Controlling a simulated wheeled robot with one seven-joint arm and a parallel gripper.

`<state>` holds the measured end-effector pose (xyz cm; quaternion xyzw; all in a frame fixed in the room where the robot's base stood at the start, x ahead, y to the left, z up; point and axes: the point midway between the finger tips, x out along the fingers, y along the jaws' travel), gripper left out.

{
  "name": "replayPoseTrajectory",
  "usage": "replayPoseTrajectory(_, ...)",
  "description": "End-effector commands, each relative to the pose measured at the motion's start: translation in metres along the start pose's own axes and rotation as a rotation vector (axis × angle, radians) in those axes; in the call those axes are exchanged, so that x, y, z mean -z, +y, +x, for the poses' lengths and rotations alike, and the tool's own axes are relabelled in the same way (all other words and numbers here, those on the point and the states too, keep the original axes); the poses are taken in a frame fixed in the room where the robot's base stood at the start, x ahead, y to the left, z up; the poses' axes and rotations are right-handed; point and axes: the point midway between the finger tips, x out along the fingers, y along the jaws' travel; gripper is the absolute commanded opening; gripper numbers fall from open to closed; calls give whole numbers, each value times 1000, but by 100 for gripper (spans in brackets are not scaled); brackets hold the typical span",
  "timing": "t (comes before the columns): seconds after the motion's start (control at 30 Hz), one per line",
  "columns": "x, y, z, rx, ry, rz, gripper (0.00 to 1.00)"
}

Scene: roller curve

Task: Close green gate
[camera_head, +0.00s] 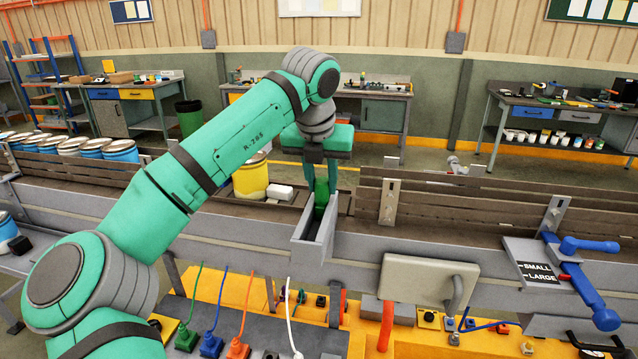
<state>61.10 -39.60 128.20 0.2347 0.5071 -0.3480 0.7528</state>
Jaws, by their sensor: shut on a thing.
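My gripper (321,172) points down at the middle of the picture, over a gap in the conveyor's side wall. It is shut on the green gate (321,193), a green piece between its fingers. The gate's lower part sits at a narrow grey metal channel (312,235) that juts from the conveyor toward me. The gate's lower edge is partly hidden by the channel wall, so I cannot tell how far it reaches in.
The conveyor (420,245) runs across the picture. Yellow (251,178) and blue (121,151) buckets stand at left. A blue lever (590,290) with a SMALL/LARGE plate is at right. Coloured plugs (238,347) and a yellow panel (400,345) lie in front.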

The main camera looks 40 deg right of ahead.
Motion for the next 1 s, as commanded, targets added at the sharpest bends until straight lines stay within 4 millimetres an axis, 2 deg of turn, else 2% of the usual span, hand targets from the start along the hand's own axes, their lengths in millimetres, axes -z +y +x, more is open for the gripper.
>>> replayPoseTrajectory(0.13, -5, 1, 0, -1, -15, -5, 0)
replayPoseTrajectory(0.17, -5, 1, 0, -1, -16, -6, 34)
replayPoseTrajectory(0.2, -5, 1, 0, -1, -16, -6, 43)
replayPoseTrajectory(0.23, -5, 1, 0, -1, -15, -6, 45)
replayPoseTrajectory(0.5, -3, 1, 0, 0, -11, -4, 45)
replayPoseTrajectory(0.63, -3, 1, -8, 0, -11, -4, 45)
replayPoseTrajectory(0.77, -3, 1, -26, 1, -12, -4, 45)
replayPoseTrajectory(1.0, -3, 1, -72, -1, -13, -4, 45)
